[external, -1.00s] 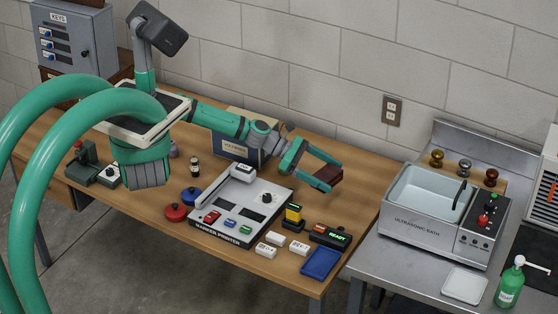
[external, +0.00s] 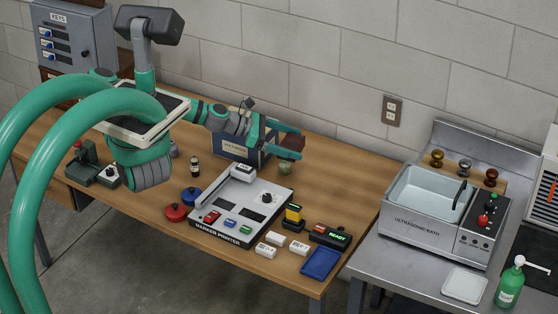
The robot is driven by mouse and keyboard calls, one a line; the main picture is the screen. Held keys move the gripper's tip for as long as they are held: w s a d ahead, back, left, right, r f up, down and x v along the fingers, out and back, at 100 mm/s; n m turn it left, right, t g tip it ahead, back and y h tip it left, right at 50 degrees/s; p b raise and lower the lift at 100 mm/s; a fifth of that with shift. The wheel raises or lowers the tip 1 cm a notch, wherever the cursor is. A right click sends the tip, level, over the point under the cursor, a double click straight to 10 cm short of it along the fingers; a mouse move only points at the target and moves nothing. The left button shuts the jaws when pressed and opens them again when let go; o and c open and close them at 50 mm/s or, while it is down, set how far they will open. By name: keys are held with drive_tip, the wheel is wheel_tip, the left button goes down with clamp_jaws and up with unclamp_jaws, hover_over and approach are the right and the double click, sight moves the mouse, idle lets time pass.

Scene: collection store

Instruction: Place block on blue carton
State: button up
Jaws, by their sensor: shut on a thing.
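My gripper (external: 290,146) is shut on a dark red-brown block (external: 293,141) and holds it above the back of the wooden table. The blue carton (external: 228,151), dark blue with a pale label on its front, stands at the back of the table behind the marker printer. My forearm and wrist cross in front of and above the carton and hide much of its top. The block is to the right of the carton, and I cannot tell its exact height above the table.
A small greenish jar (external: 285,168) stands below my gripper. The marker printer (external: 242,208) fills the table middle. Several small items and a blue tray (external: 321,263) lie at the front right. The wooden table (external: 350,190) is bare at the right rear.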

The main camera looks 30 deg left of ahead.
drive_tip(key=a+r+n+t+y, duration=0.3)
drive_tip(key=a+r+n, duration=0.1)
drive_tip(key=a, duration=0.7)
drive_tip(key=a+r+n+t+y, duration=0.2)
drive_tip(key=a+r+n+y, duration=0.15)
drive_tip(key=a, duration=0.75)
drive_tip(key=shift+t, duration=0.4)
drive_tip(key=w+a+f, duration=0.1)
drive_tip(key=w+f, duration=0.1)
drive_tip(key=w, duration=0.2)
drive_tip(key=w+a+f, duration=0.1)
drive_tip(key=w+f, duration=0.2)
drive_tip(key=w+a+f, duration=0.1)
drive_tip(key=w+f, duration=0.2)
drive_tip(key=w, duration=0.1)
drive_tip(key=shift+w+a, duration=0.2)
drive_tip(key=shift+w, duration=0.1)
drive_tip(key=shift+w+a+f, duration=0.1)
drive_tip(key=shift+w+f, duration=0.4)
drive_tip(key=shift+f, duration=1.65)
drive_tip(key=shift+f, duration=0.2)
drive_tip(key=o, duration=1)
